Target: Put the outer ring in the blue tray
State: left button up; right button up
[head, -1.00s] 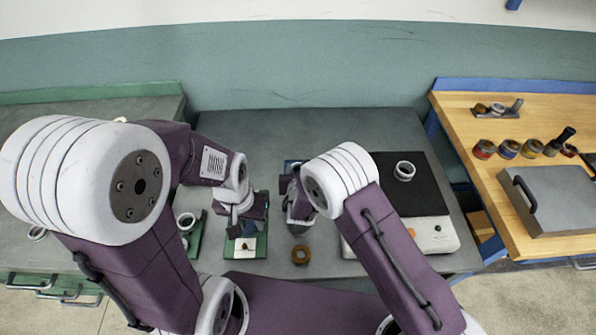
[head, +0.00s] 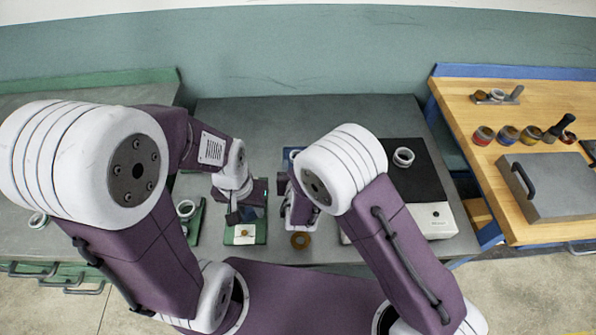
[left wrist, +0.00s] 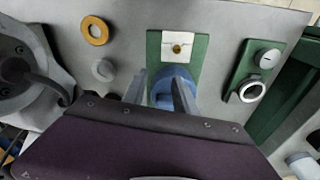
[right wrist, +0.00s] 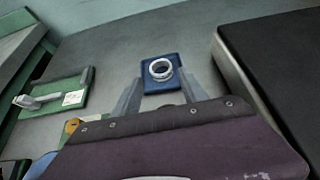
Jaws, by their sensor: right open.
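A silver-white ring (right wrist: 161,69) lies on the blue tray (right wrist: 150,88) in the right wrist view; I take it for the outer ring. My right gripper (right wrist: 167,95) is open and empty, its fingers apart on the near side of the tray. In the head view the blue tray (head: 290,153) is partly hidden behind my right arm. My left gripper (left wrist: 158,84) is over a green plate (left wrist: 195,50), its fingers beside a blue part (left wrist: 172,80). I cannot tell whether they touch it.
A bronze ring (head: 300,240) lies near the table's front edge. Another ring (head: 404,156) sits on the black-topped device (head: 432,218) at right. A green fixture (head: 196,222) with a ring (head: 186,208) stands at left. The grey table's back is clear.

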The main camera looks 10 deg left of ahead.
jog(key=shift+v, duration=2.35)
